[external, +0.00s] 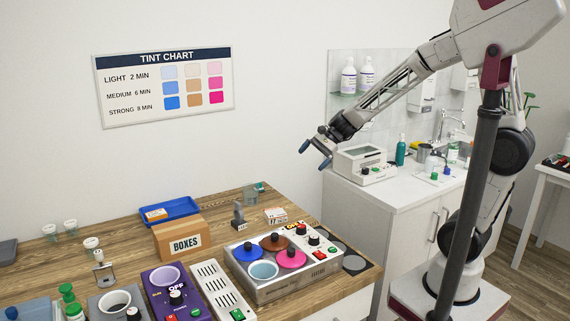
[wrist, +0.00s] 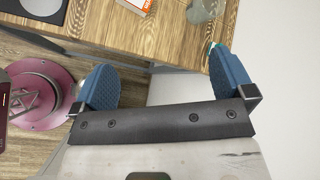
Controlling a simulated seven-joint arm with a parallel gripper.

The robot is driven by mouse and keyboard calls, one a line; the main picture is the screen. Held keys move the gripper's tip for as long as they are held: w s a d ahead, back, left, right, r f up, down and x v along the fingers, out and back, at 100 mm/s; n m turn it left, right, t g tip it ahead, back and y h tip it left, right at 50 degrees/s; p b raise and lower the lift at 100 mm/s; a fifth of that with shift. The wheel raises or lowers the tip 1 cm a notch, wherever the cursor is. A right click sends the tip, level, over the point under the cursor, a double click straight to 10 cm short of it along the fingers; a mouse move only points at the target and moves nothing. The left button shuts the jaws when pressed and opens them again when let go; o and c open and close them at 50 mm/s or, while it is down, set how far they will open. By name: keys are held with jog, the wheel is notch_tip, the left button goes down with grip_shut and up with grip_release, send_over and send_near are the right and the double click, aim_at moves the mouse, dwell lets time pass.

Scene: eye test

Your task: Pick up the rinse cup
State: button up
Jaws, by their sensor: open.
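No cup bears a readable "rinse" label, so I cannot tell for certain which is the rinse cup. A small clear greenish cup (external: 261,187) stands at the table's back right edge. A clear cup (wrist: 203,10), likely the same one, is cut off by the top edge of the wrist view. My gripper (external: 314,154) is open and empty, in the air above and right of the back-edge cup. Its blue fingers are wide apart in the wrist view (wrist: 163,68).
A heated tint unit (external: 275,287) with round lids, a BOXES carton (external: 180,238) and a blue tray (external: 172,212) crowd the wooden table (external: 215,206). A small orange-and-white box (external: 276,215) is near the back-edge cup. A white counter (external: 395,190) with a sink stands behind right.

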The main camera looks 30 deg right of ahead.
aim_at(243, 191)
jog(key=w+a+f+m+t+y, duration=0.2)
jog(key=w+a+f+m+y, duration=0.1)
jog(key=w+a+f+m, duration=0.6)
jog(key=w+a+f, duration=0.1)
jog(key=w+a, duration=0.1)
jog(key=a, duration=0.2)
jog(key=shift+w+a, duration=0.35)
jog(key=shift+a, duration=0.05)
jog(key=shift+f, duration=0.1)
jog(key=shift+x, duration=1.3)
jog(key=shift+x, duration=2.6)
jog(key=shift+w, duration=0.15)
jog(key=c, duration=0.9)
